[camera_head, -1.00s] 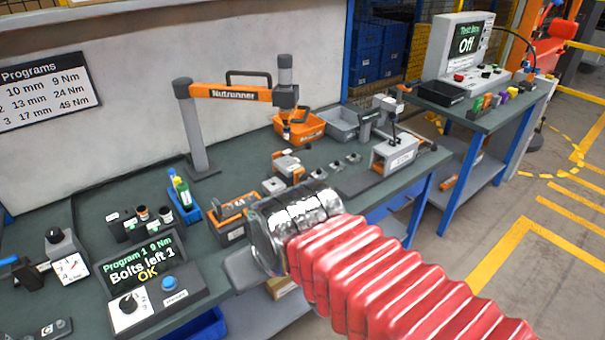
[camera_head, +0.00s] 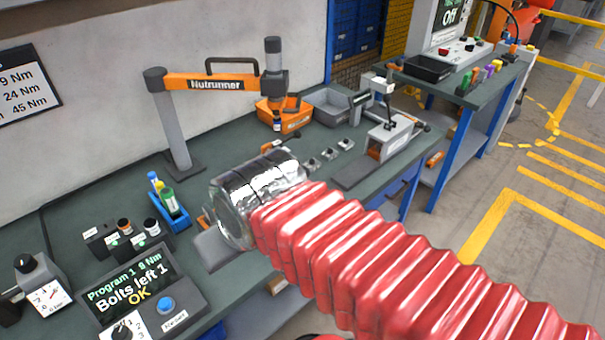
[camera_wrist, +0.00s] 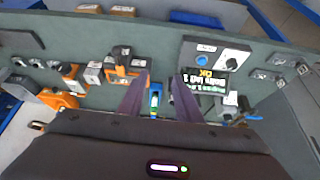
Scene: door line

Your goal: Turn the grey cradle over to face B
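In the wrist view a grey block with orange parts (camera_wrist: 126,66) lies on the bench, just left of my left finger; it looks like the cradle, but its face letters are unreadable. In the head view my silver wrist and red sleeve cover most of this spot, and only an orange sliver (camera_head: 207,216) shows beside them. My gripper (camera_wrist: 160,76) is open, its two dark fingers spread over the bench with nothing between them. In the head view its fingers are hidden.
The console (camera_head: 138,285) reads "Bolts left 1 OK". A blue holder with bottles (camera_head: 172,207) stands behind it. The orange nutrunner arm (camera_head: 215,84) reaches over the bench. An orange bin (camera_head: 290,118), a grey bin (camera_head: 330,106) and a grey fixture (camera_head: 388,143) stand towards the right.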

